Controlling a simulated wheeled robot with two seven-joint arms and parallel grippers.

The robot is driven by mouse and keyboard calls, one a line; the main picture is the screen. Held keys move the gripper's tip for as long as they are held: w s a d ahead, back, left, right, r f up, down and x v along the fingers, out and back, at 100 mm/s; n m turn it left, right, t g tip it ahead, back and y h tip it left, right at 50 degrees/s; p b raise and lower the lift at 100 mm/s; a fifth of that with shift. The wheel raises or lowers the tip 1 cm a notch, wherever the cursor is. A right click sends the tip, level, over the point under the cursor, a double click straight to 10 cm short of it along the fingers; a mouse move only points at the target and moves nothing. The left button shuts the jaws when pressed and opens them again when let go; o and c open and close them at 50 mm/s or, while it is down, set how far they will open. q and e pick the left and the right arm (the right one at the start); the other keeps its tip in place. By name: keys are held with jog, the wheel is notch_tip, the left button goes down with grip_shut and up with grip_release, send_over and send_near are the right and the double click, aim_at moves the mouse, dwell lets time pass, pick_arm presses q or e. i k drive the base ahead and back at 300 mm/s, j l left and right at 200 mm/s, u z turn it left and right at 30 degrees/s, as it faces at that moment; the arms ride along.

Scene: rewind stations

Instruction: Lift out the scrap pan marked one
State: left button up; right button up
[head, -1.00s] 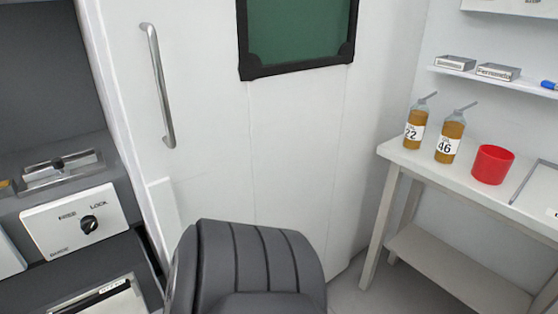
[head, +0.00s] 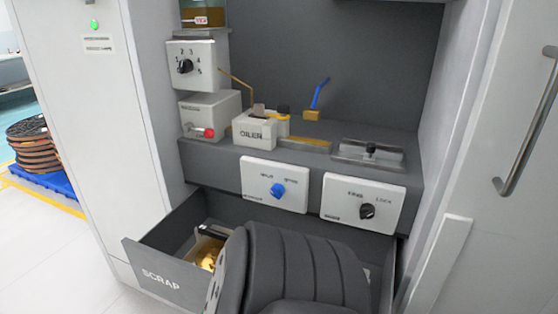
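The drawer marked SCRAP (head: 160,276) stands pulled out at the lower left of the station in the head view. In it, at the left, is a pale pan (head: 199,243) with golden scrap (head: 208,258) inside and a dark bar at its top. I cannot read any number on the pan.
Above the drawer are a panel with a blue knob (head: 278,190) and a panel with a black knob (head: 367,211). The OILER box (head: 255,132) sits on the ledge. A white door with a handle (head: 528,120) is at the right. Open floor (head: 60,250) lies left.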

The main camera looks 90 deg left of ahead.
aim_at(204, 253)
jog(key=u, duration=3.2)
jog(key=k+l+u, duration=0.2)
jog(key=k+u, duration=0.15)
jog(key=k, duration=0.2)
jog(key=k+u, duration=0.3)
jog(key=k, duration=0.25)
